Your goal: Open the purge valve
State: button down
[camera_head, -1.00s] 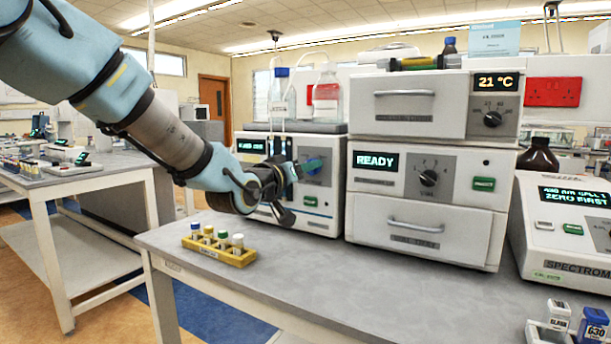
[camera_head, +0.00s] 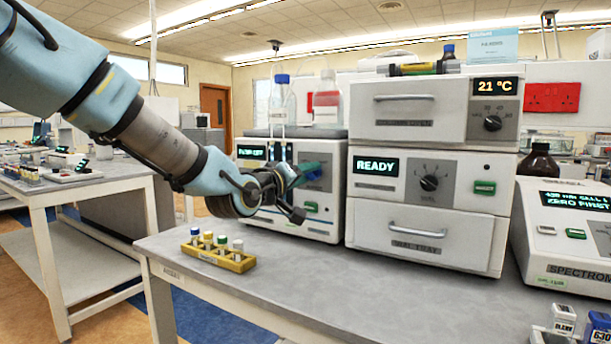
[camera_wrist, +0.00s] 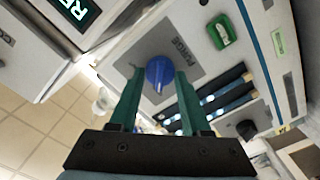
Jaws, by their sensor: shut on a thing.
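The purge valve is a blue knob (camera_wrist: 159,72) on a grey plate marked PURGE, on the front of the pump unit (camera_head: 322,228). In the wrist view the two green fingers of my gripper (camera_wrist: 160,84) stand on either side of the knob, shut on it. The knob's pointed grip faces toward my gripper. In the head view my gripper (camera_head: 306,172) reaches the pump's front from the left and hides most of the knob.
A green button (camera_wrist: 222,31) sits close to the knob. The READY oven-like unit (camera_head: 428,207) stands right beside the pump. Bottles (camera_head: 327,98) stand on top of the pump. A yellow vial rack (camera_head: 218,254) sits at the bench's left edge.

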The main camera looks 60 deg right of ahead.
jog(key=shift+c, duration=1.8)
grip_release()
jog(key=a+b, duration=0.1)
jog(key=a, duration=1)
jog(key=shift+d, duration=0.1)
